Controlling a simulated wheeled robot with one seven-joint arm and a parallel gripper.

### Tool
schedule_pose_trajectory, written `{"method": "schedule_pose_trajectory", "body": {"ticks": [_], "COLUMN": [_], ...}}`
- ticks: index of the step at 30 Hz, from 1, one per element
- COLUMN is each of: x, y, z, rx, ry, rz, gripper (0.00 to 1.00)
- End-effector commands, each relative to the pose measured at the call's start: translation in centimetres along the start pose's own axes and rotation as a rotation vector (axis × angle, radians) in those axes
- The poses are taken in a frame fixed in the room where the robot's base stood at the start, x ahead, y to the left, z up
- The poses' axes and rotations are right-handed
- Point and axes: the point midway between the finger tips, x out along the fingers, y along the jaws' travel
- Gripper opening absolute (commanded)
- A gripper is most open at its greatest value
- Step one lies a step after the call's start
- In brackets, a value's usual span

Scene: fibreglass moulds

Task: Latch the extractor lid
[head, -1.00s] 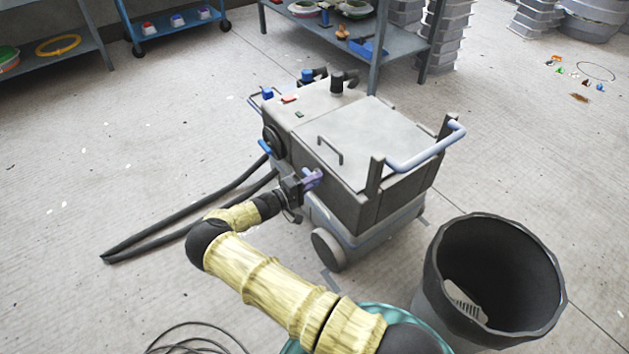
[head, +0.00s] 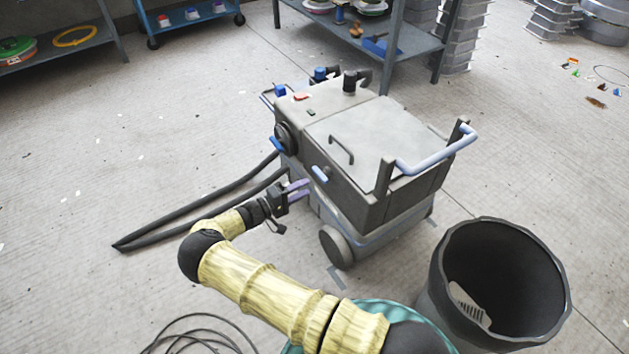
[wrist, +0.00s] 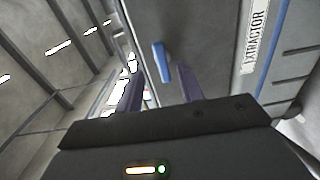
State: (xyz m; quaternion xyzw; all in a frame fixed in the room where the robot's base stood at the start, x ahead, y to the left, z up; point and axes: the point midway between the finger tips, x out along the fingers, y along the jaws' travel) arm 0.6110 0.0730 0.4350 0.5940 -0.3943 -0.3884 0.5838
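The grey extractor (head: 340,215) stands on the floor in the middle of the head view, its flat lid (head: 372,138) lying closed on top with a dark handle (head: 342,150). A small blue latch (head: 320,173) is on its near side below the lid; it also shows in the wrist view (wrist: 161,62), tilted. A second blue latch (head: 277,146) sits further left by the round port. My gripper (head: 302,188) is just below and left of the near latch, apart from it. In the wrist view its two purple fingers (wrist: 158,88) are spread with nothing between them.
A dark bin (head: 505,285) stands at the right. Black hoses (head: 195,205) lie on the floor left of the extractor. A grey shelf (head: 400,40) stands behind it. A light blue push handle (head: 430,155) sticks out at its right end. Open floor lies at left.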

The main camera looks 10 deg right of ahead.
Motion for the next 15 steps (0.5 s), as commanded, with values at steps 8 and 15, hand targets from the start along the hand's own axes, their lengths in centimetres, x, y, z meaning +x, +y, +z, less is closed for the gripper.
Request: {"method": "schedule_pose_trajectory", "body": {"ticks": [8, 15], "x": [-5.7, -8.8], "y": [0.1, 0.0], "z": [-0.1, -0.1], "rx": [0.001, 0.000], "ry": [0.005, 0.004], "rz": [0.000, -0.001], "gripper": [0.38, 0.38]}}
